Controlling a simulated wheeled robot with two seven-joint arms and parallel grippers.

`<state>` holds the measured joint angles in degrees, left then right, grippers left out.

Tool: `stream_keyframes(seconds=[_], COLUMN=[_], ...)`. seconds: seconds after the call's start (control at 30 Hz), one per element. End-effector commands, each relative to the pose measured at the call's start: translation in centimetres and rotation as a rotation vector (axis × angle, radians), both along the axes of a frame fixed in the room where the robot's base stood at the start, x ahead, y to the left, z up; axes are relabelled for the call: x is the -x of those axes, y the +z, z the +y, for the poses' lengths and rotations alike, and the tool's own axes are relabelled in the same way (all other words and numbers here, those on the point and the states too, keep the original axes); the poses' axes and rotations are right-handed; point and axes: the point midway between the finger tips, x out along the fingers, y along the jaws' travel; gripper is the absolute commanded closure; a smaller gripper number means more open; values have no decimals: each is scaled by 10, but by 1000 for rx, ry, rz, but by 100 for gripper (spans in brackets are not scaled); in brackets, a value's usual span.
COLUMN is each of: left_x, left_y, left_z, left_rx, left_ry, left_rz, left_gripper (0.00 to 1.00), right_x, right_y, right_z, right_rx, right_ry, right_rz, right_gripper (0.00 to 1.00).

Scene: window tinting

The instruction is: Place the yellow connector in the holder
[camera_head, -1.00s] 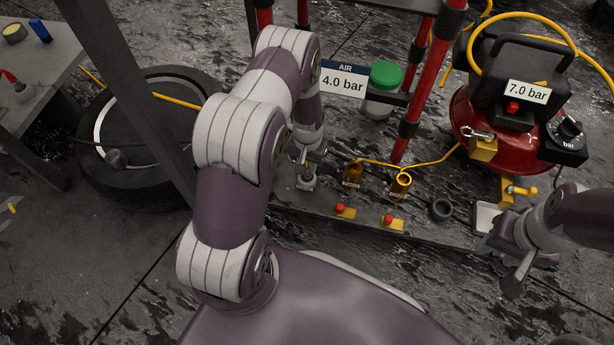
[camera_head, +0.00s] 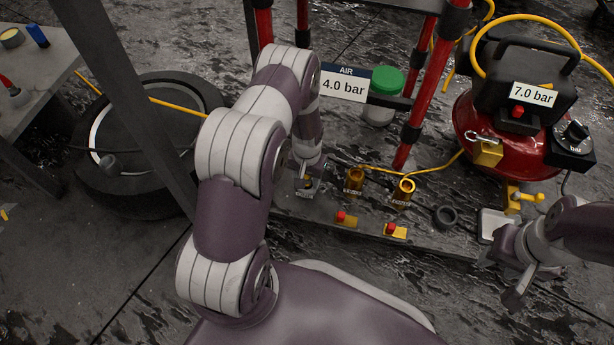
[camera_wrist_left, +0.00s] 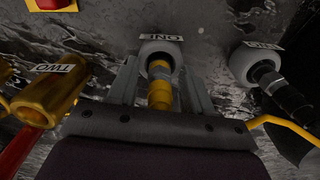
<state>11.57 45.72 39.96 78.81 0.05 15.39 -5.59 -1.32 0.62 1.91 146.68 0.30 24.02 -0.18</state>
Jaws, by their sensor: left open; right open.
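In the left wrist view, the yellow connector (camera_wrist_left: 160,94) stands between the two fingers of my left gripper (camera_wrist_left: 163,88), its grey end at the mouth of a pale grey round holder (camera_wrist_left: 158,48) labelled ONE. How deep it sits is hard to tell. The fingers are open, one on each side of the connector. In the head view, my left gripper (camera_head: 305,184) is low over this spot, and the connector is mostly hidden there. My right gripper (camera_head: 497,277) is open and empty at the right, beside a pale tray.
A brass cup labelled TWO (camera_wrist_left: 48,98) is left of the connector in the wrist view; another grey holder (camera_wrist_left: 250,62) with a black connector (camera_wrist_left: 285,95) is at right. Brass cups (camera_head: 354,180), red-button blocks (camera_head: 396,231) and a black ring (camera_head: 445,216) stand on the bench.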

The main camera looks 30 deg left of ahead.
Motion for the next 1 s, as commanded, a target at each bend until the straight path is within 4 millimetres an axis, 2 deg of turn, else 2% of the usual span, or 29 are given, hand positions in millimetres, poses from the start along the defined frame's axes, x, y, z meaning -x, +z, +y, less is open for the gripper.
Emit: stream_keyframes(seconds=[0.07, 0.13, 0.4, 0.5, 0.67, 0.77, 0.83, 0.9, 1.0], left_x=[0, -1, 0, 0, -1, 1, 15, 43, 89], left_y=[5, 20, 95, 112, 132, 182, 235, 282, 325], left_z=[0, 0, 0, 0, -2, -17, -35, -53, -71], left_rx=[0, 0, 0, 0, -1, -5, -7, -7, -6], left_ry=[0, 0, 0, 0, -3, -25, -51, -76, -104], left_rz=[-1, -2, -1, -1, -5, -30, -56, -79, -103], left_gripper=[50, 50, 50, 50, 50, 50, 50, 50, 50], right_x=[0, 0, 0, 0, 0, 0, 0, 0, 0], right_y=[3, 15, 68, 78, 84, 84, 83, 82, 82], right_z=[0, 0, 0, 0, 0, 0, 0, 0, 0], right_rx=[0, 0, 0, 0, 0, 0, 0, 0, 0], right_ry=[0, 0, 0, 0, 0, 0, 0, 0, 0], right_rz=[0, 0, 0, 0, 0, 0, 1, 0, 0], right_gripper=[57, 57, 57, 57, 57, 57, 57, 57, 57])
